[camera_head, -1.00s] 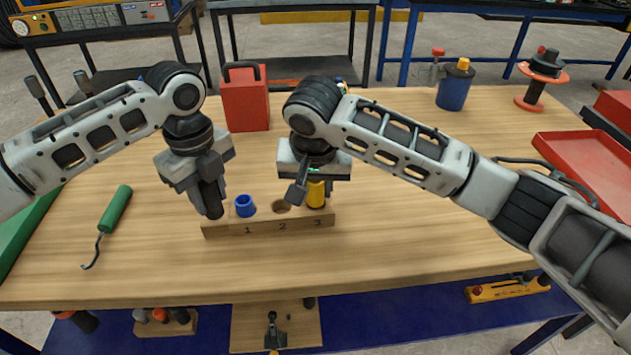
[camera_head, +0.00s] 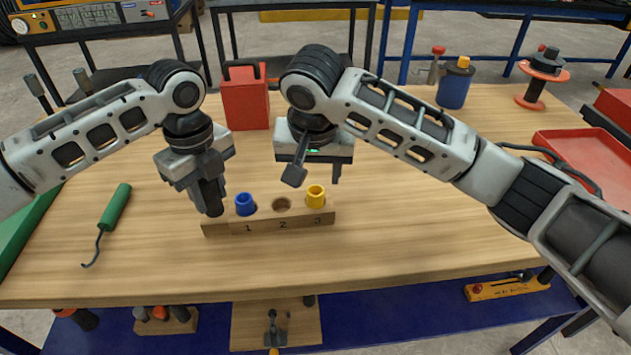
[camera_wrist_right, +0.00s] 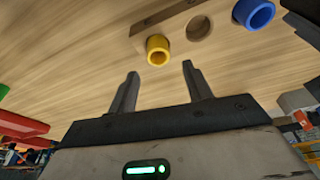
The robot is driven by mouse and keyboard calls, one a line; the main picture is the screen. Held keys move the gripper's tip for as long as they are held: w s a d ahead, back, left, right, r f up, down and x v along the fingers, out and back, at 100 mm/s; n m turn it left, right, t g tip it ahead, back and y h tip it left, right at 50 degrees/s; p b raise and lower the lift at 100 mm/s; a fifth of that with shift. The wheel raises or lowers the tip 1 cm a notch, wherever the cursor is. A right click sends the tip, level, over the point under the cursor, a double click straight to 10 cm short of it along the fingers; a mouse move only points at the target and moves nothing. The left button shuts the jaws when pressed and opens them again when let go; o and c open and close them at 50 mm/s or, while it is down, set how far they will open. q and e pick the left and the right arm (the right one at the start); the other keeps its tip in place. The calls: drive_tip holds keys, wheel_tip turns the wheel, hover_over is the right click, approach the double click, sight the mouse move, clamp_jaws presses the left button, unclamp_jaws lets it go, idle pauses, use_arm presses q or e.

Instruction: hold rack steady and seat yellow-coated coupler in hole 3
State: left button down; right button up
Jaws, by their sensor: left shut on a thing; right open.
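The wooden rack (camera_head: 262,226) lies on the bench with holes numbered 1, 2 and 3. The yellow-coated coupler (camera_head: 316,197) stands upright in hole 3, with its upper part above the rack. A blue coupler (camera_head: 245,205) stands in hole 1, and hole 2 (camera_head: 281,205) is empty. My left gripper (camera_head: 211,205) is shut at the rack's left end; its fingertips hide that end. My right gripper (camera_head: 315,178) is open and empty above and behind the rack. In the right wrist view, the yellow coupler (camera_wrist_right: 158,50) is clear of both fingers (camera_wrist_right: 158,80).
A green-handled hook tool (camera_head: 114,210) lies left of the rack. A red canister (camera_head: 245,98) stands behind it. A blue pot (camera_head: 455,85) and a red tray (camera_head: 590,165) are at the right. The bench in front and right of the rack is clear.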

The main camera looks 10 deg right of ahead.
drive_tip(key=v, duration=0.8)
drive_tip(key=shift+r, duration=0.35)
drive_tip(key=shift+s, duration=0.1)
use_arm(q)
drive_tip(key=c, duration=1)
unclamp_jaws()
drive_tip(key=shift+r, duration=0.15)
